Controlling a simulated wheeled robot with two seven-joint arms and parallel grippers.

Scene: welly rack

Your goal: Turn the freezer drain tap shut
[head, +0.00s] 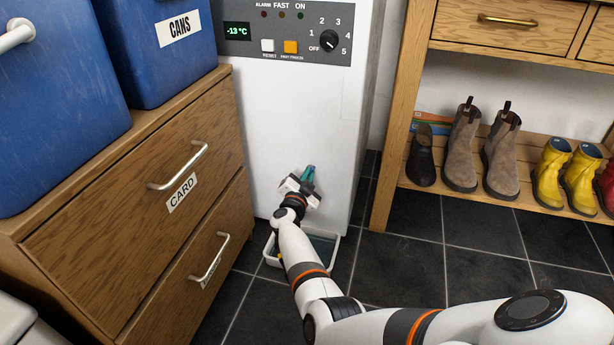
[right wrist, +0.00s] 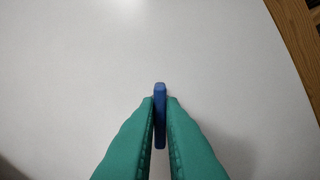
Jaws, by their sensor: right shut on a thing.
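The white freezer (head: 290,115) stands in the middle of the head view. My right gripper (head: 309,174) is low against its front panel, its teal fingers pointing at the panel. In the right wrist view, the two fingers are shut on the blue lever of the drain tap (right wrist: 160,112), one on each side. The lever is a narrow blue bar, upright in that picture, and its end shows just past the fingertips. In the head view the tap is hidden by my gripper. My left gripper is not in view.
A white tray (head: 271,261) sits on the dark tiled floor below my right gripper, partly covered by my arm. A wooden drawer cabinet (head: 120,225) with blue bins (head: 50,110) stands close at the left. A boot rack (head: 398,130) stands at the right.

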